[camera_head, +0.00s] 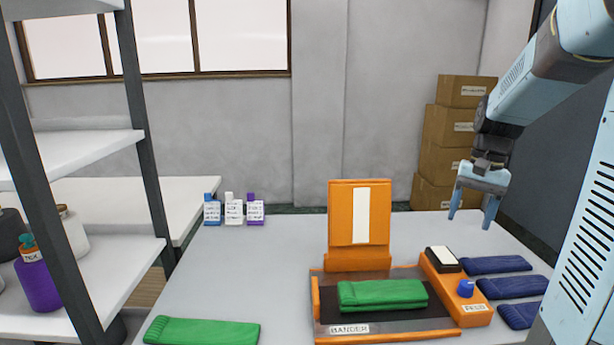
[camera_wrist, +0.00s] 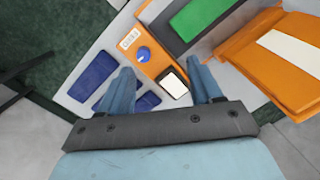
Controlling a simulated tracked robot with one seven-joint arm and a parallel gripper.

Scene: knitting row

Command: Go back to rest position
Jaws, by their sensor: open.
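My gripper (camera_head: 473,212) is raised over the right back part of the grey table (camera_head: 240,275), at the upper right in the head view. Its two blue fingers are spread and nothing is between them. In the wrist view my gripper (camera_wrist: 165,88) is open above the orange machine's control box (camera_wrist: 155,62). The orange machine (camera_head: 358,262) stands on the table with its lid raised, left of my gripper. A folded green piece (camera_head: 382,294) lies on its dark bed. The control box carries a blue knob (camera_head: 466,288).
Several folded blue pieces (camera_head: 500,264) lie at the table's right. Another green piece (camera_head: 201,331) lies at the front left. Three labelled bottles (camera_head: 233,209) stand at the back left. A shelf rack (camera_head: 141,160) stands on the left. Cardboard boxes (camera_head: 448,130) are stacked behind the table.

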